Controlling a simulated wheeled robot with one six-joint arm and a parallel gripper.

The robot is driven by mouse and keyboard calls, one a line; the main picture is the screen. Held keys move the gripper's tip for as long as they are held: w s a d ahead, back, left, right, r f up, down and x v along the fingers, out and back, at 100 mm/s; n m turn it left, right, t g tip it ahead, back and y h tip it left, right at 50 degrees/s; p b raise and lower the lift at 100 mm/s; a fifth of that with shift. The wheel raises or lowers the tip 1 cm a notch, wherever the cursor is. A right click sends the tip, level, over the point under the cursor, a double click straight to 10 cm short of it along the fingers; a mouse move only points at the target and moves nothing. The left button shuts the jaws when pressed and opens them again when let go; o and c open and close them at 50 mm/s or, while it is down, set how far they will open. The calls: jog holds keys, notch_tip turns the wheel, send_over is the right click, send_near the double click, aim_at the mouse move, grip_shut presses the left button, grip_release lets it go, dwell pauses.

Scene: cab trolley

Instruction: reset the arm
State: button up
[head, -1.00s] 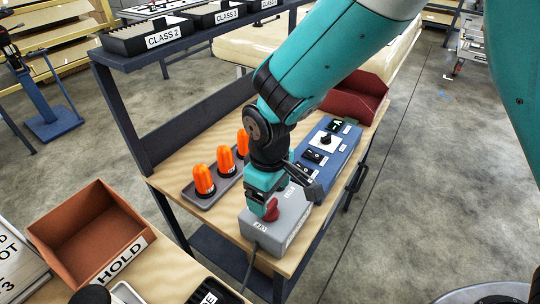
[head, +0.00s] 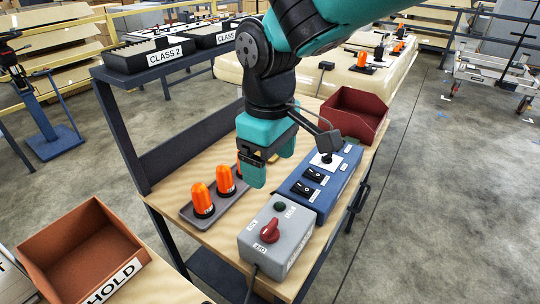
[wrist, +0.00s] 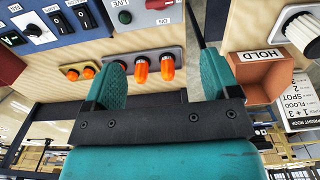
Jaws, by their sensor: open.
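My gripper (head: 266,166) is teal and hangs from my raised arm over the trolley's wooden top, pointing down. It is open and nothing shows between its fingers. In the wrist view the two teal fingers (wrist: 162,62) stand well apart, with orange beacons (wrist: 141,71) visible beyond the gap. My gripper hides part of the beacon row in the head view.
Orange beacons (head: 202,198) stand in a grey tray left of my gripper. A blue switch panel (head: 325,190) and a red bin (head: 352,115) lie to the right. A shelf with CLASS boxes (head: 150,57) rises behind. A HOLD bin (head: 80,250) is at lower left.

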jog(key=shift+d, duration=0.1)
jog(key=s+d+r+m+y, duration=0.1)
jog(key=s+d+y, duration=0.1)
jog(key=s+d, duration=0.4)
jog(key=s+d+r+m+y, duration=0.2)
jog(key=s+d, duration=0.4)
jog(key=s, duration=0.3)
jog(key=shift+r+m, duration=0.25)
jog(key=shift+m, duration=0.05)
